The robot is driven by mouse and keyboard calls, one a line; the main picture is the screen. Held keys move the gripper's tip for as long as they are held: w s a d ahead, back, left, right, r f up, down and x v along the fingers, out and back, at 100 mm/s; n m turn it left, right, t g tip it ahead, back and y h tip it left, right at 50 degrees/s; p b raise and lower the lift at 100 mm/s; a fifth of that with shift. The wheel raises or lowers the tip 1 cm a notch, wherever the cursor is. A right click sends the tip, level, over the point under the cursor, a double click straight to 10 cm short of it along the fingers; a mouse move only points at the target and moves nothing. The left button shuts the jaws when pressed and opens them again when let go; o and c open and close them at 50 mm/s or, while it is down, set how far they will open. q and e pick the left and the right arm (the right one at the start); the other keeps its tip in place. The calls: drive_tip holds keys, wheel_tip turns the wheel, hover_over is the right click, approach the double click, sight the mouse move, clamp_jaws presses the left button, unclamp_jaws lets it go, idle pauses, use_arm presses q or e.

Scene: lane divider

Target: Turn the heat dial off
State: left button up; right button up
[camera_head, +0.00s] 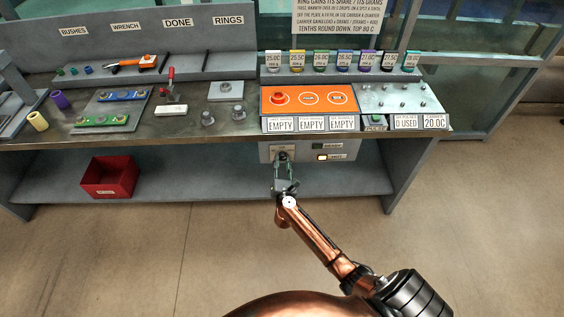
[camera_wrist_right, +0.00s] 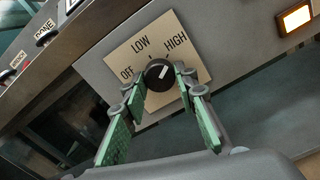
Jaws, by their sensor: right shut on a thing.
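The heat dial (camera_wrist_right: 159,75) is a round black knob with a white pointer mark, on a cream plate (camera_wrist_right: 190,62) lettered OFF, LOW and HIGH. Its pointer slants to the upper right, toward HIGH. My right gripper (camera_wrist_right: 160,82) has its green-padded fingers on either side of the dial and is shut on it. In the head view, my right gripper (camera_head: 283,165) reaches up to the dial plate on the panel under the bench top, and the fingers partly hide the dial. My left gripper is not in view.
A lit orange-white lamp (camera_wrist_right: 296,18) is on the panel right of the dial. Above is an orange hot plate (camera_head: 308,99) with EMPTY labels beneath. A row of labelled vials (camera_head: 343,61) stands behind it. A red bin (camera_head: 110,176) sits on the lower shelf. The floor in front is clear.

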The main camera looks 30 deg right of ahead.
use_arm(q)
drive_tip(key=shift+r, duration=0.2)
use_arm(e)
drive_tip(key=shift+a, duration=0.1)
drive_tip(key=n+p, duration=0.2)
drive_tip(key=shift+r+n, duration=0.15)
drive_tip(key=shift+n, duration=0.25)
drive_tip(key=n+p, duration=0.2)
drive_tip(key=shift+n, duration=0.4)
drive_tip(key=n+p, duration=0.3)
drive_tip(key=n, duration=0.3)
drive_tip(key=n+p, duration=0.2)
drive_tip(key=n, duration=0.4)
drive_tip(key=shift+n, duration=0.3)
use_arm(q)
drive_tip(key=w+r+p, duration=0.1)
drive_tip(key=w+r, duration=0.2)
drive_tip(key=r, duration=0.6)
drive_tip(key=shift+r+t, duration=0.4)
use_arm(e)
drive_tip(key=n, duration=0.5)
drive_tip(key=shift+n, duration=0.3)
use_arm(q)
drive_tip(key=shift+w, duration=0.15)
